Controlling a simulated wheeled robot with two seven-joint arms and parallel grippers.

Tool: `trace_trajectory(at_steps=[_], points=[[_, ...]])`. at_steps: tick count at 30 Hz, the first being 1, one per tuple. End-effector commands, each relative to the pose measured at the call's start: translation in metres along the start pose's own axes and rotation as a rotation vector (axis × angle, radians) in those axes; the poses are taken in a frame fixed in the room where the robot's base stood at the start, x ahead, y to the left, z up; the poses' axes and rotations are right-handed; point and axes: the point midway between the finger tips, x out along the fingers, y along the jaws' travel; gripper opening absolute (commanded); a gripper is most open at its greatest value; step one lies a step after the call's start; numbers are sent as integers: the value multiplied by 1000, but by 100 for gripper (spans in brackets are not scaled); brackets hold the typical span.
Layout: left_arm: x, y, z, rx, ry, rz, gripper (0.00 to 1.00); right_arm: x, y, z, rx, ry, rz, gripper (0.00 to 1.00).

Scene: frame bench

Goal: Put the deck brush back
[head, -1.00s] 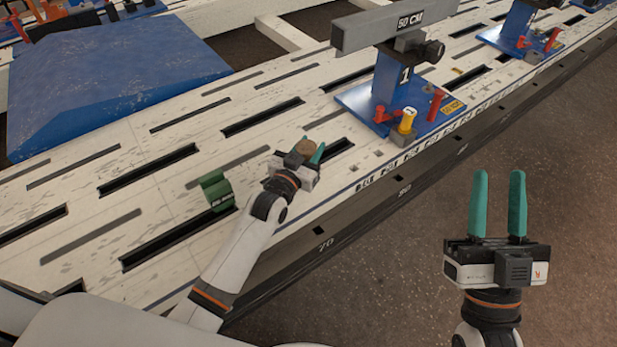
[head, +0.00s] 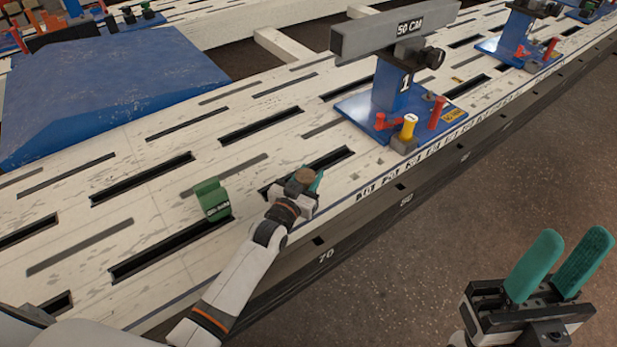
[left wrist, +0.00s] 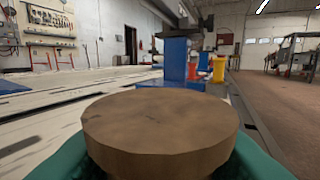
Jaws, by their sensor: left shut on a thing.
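My left gripper (head: 308,183) is shut on a brown, round-topped wooden piece (head: 304,176), seemingly part of the deck brush, near the bench's front edge. In the left wrist view the round top (left wrist: 160,122) fills the lower middle between the teal fingers. What is under it is hidden, so I cannot tell whether it touches the bench. No bristles show. My right gripper (head: 574,240) is open and empty, out over the floor at the lower right.
The pale slotted bench (head: 150,215) runs diagonally. A green labelled block (head: 211,198) stands left of my left gripper. A blue stand (head: 390,85) carries a grey bar (head: 365,36), with red and yellow pegs at its base. A blue wedge (head: 105,90) lies behind. Clear bench lies between.

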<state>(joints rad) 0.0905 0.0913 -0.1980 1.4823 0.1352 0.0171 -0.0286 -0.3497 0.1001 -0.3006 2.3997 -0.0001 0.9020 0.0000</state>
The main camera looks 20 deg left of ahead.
Motion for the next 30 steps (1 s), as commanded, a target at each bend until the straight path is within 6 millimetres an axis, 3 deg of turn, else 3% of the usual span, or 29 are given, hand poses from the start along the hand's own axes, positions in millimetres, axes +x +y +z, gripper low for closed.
trace_trajectory(at_steps=[5, 6, 9, 20, 26, 30], points=[[0, 0, -3, 0, -1, 0, 12, -2, 0, 0, 0, 1, 0, 36], [0, 0, -3, 0, 0, 0, 42, -1, 0, 0, 0, 1, 0, 36], [0, 0, -2, 0, 0, 0, 59, -1, 0, 0, 0, 1, 0, 36], [0, 0, 2, 0, 0, 0, 59, 2, 0, 0, 0, 2, 0, 36], [-32, 0, 3, 0, 4, 0, 59, 15, 0, -1, 0, 21, 0, 36], [-55, 0, 2, 0, 4, 0, 59, 15, -4, -32, -16, 218, -4, 36]])
